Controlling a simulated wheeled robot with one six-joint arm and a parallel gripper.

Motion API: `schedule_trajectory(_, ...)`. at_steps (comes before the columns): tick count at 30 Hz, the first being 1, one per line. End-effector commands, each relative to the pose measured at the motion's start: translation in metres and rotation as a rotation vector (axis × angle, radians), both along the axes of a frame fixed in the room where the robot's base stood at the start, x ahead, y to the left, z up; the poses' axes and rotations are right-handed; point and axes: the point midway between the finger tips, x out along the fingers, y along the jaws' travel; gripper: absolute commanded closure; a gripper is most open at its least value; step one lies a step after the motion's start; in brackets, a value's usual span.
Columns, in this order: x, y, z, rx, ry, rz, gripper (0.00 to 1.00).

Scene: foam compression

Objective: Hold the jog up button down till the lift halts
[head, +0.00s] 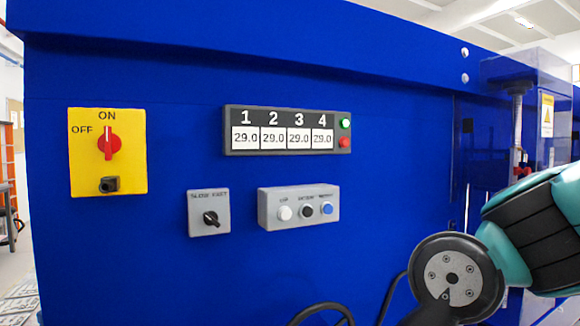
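A grey button box (330,193) is mounted on the blue machine panel in the head view. It carries a white button (285,213), a black button (307,212) and a blue button (327,208) in a row. The small label above the white one seems to read UP; the other labels are too blurred to read. Nothing touches the buttons. My arm shows at the lower right, apart from the box, and its gripper fingers are not visible.
A display (287,130) above reads 29.0 under 1 to 4, beside a green lamp (345,124) and a red lamp (345,142). A selector box (208,226) and a yellow switch plate (78,178), its red knob upright towards ON, are to the left. The panel front is clear around the buttons.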

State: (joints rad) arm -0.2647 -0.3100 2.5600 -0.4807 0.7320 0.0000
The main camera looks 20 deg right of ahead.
Motion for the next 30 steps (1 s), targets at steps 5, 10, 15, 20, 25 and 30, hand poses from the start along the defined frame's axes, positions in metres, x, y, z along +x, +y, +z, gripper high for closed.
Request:
schedule_trajectory(5, 0.0000, 0.0000, 0.0000, 0.000, 0.000, 0.000, 0.64)
schedule_trajectory(10, 0.0000, 0.0000, 0.0000, 0.000, 0.000, 0.000, 0.83)
schedule_trajectory(15, 0.0000, 0.0000, 0.0000, 0.000, 0.000, 0.000, 1.00)
schedule_trajectory(20, 0.0000, 0.0000, 0.0000, 0.000, 0.000, 0.000, 1.00)
schedule_trajectory(25, 0.0000, 0.0000, 0.0000, 0.000, 0.000, 0.000, 1.00)
schedule_trajectory(30, 0.0000, 0.0000, 0.0000, 0.000, 0.000, 0.000, 1.00)
